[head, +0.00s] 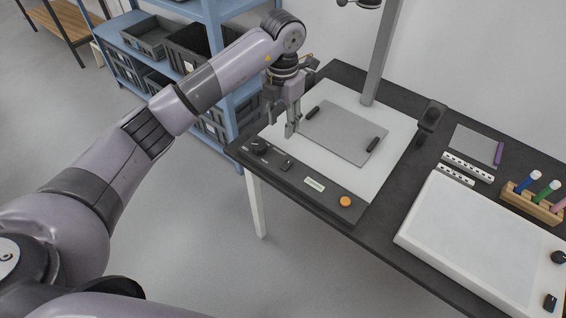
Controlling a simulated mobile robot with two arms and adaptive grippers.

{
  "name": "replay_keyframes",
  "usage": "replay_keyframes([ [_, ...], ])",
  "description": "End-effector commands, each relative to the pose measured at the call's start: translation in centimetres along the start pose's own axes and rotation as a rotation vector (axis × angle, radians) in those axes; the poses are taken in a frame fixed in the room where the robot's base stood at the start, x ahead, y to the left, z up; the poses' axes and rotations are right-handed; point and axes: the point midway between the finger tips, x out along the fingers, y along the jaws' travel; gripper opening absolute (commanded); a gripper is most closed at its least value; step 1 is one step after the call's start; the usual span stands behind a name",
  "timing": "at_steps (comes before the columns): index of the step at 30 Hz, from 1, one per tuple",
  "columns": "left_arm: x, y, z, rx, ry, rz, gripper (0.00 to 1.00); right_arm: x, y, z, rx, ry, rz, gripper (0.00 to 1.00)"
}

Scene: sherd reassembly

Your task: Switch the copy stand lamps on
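The copy stand has a white baseboard (395,145) with a grey plate (343,132) on it and a grey upright column (382,55) behind. Its dark front strip carries a black round knob (258,146), a small black switch (287,164), a pale label (315,184) and an orange button (345,202). I cannot tell which control works the lamps or whether they are lit. My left gripper (281,126) points down over the board's left end, just behind the knob and small switch. Its fingers look apart and empty; I cannot tell whether they touch the board. My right gripper is out of view.
A black lamp-like head (431,117) stands right of the board. A white light panel (480,245), scale bars (467,166) and a wooden pen holder (534,203) occupy the table's right. A blue shelf (215,25) with dark bins stands behind my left arm.

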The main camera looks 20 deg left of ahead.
Motion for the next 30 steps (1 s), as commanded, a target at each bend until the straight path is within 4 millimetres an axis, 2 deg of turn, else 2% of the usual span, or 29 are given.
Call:
replay_keyframes([
  [5,2.9,-0.2,-0.2,0.001,0.006,-0.004,0.38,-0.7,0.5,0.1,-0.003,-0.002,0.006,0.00],
  [15,10.3,-0.3,-0.1,0.001,0.005,-0.008,0.38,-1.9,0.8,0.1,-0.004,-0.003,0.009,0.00],
  [21,14.2,-0.4,-0.1,0.003,0.002,-0.008,0.38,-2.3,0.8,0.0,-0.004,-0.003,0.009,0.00],
  [25,15.9,-0.3,0.0,0.002,0.002,-0.008,0.38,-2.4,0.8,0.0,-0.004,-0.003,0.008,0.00],
  [30,16.8,-0.3,0.0,0.004,-0.001,-0.006,0.38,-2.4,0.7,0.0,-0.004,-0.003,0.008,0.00],
])
